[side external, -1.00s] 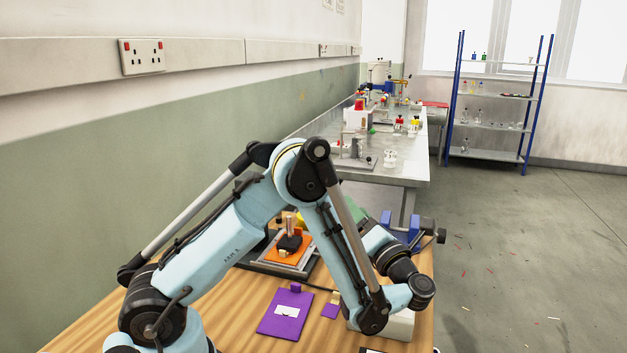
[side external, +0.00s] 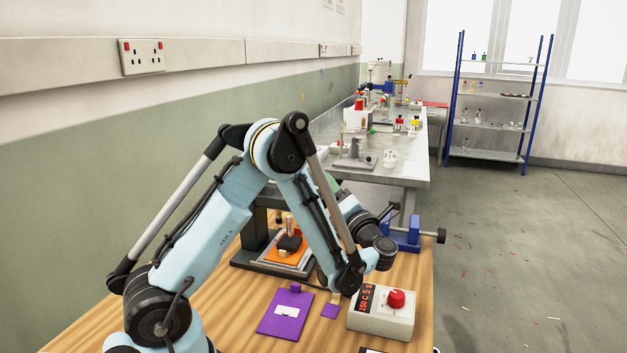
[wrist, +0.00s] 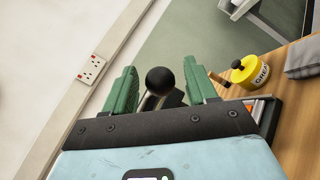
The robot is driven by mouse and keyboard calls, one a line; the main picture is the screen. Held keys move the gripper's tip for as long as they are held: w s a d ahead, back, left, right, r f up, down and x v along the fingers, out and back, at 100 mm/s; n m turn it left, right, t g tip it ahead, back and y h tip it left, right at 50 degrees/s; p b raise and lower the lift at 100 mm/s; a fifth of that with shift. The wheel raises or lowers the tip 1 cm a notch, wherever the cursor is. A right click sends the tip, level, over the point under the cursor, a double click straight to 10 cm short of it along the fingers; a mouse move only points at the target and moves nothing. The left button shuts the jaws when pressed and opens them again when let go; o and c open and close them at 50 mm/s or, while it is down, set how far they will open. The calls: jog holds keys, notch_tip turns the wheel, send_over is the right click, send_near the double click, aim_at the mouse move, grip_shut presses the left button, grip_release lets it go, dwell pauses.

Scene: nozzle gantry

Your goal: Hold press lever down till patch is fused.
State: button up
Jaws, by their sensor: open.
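The press (side external: 247,262) stands on the wooden table, with a dark frame and base, partly hidden behind my arm. An orange pad (side external: 285,264) lies on its base with a small black block (side external: 290,243) above it. In the wrist view the lever's black ball knob (wrist: 160,80) is between the green fingers of my gripper (wrist: 158,72). The fingers are open, with gaps beside the knob. In the side view my arm hides most of the gripper. I cannot make out the patch clearly.
A control box (side external: 381,322) with a red knob and lit display stands at the table's right front. A purple piece with a white label (side external: 285,312) lies flat nearby. A blue vise (side external: 402,232) is at the right edge. The wrist view shows a yellow pot (wrist: 251,72).

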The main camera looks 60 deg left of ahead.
jog(key=shift+a+r, duration=0.1)
jog(key=shift+a, duration=0.2)
grip_shut()
jog(key=shift+r, duration=0.1)
